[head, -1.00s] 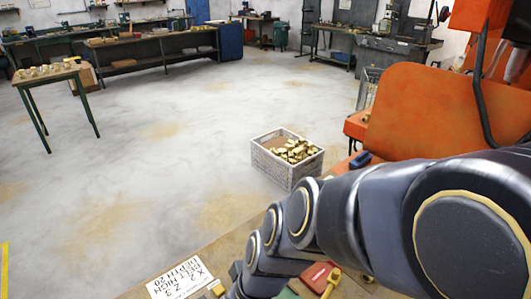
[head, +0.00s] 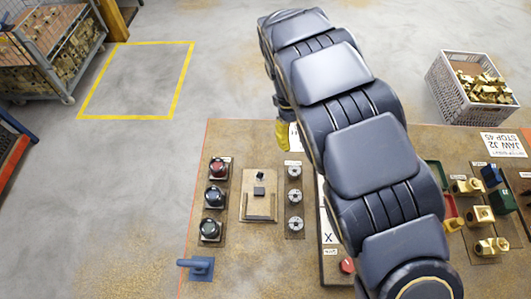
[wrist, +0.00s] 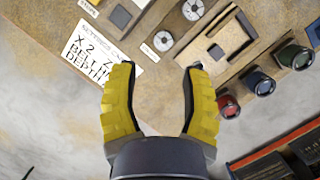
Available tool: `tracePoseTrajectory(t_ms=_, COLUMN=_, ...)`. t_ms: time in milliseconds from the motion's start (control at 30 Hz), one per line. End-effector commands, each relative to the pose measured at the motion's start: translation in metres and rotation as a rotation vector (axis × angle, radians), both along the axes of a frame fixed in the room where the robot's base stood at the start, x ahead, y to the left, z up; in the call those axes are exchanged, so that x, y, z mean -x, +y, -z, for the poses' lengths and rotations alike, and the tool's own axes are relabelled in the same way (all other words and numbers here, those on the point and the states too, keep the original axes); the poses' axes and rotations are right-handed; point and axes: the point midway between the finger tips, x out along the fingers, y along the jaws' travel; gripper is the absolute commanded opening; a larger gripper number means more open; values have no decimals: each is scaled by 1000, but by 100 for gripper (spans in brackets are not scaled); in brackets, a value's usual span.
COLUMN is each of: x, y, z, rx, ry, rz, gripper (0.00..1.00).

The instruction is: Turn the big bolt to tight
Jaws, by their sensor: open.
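No part is clearly recognisable as the big bolt. Three round grey metal pieces (head: 295,196) stand in a column on the bench, and two of them show in the wrist view (wrist: 163,41). Left of them in the head view is a tan plate (head: 260,212) with small dark blocks and an L-shaped edge. My gripper (wrist: 159,67) has yellow fingers spread apart with nothing between them. In the wrist view it is over the bench edge, near a printed card. In the head view only part of a yellow finger (head: 282,134) shows; my arm hides the bench middle.
Red, blue and green knobs (head: 213,197) line the bench's left side, with a blue handle (head: 196,267) below. A red button (head: 346,265) is near my arm. Brass parts (head: 480,214) stand at right, and a crate (head: 453,97) is beyond the bench. The floor ahead is open.

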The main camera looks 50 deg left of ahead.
Motion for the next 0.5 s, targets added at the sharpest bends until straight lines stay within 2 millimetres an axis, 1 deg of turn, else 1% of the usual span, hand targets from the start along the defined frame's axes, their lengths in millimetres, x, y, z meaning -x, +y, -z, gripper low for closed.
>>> tracePoseTrajectory(t_ms=33, x=13, y=19, z=16, rx=30, ry=12, rz=-85, gripper=45)
tracePoseTrajectory(t_ms=100, x=31, y=40, z=32, rx=57, ry=22, rz=-189, gripper=45)
tracePoseTrajectory(t_ms=200, x=56, y=62, z=51, rx=90, ry=41, rz=-304, gripper=45)
tracePoseTrajectory(t_ms=333, x=77, y=78, z=64, rx=107, ry=53, rz=-392, gripper=45)
tracePoseTrajectory(t_ms=400, x=83, y=81, z=68, rx=113, ry=59, rz=-413, gripper=45)
tracePoseTrajectory(t_ms=500, x=85, y=81, z=72, rx=116, ry=61, rz=-421, gripper=45)
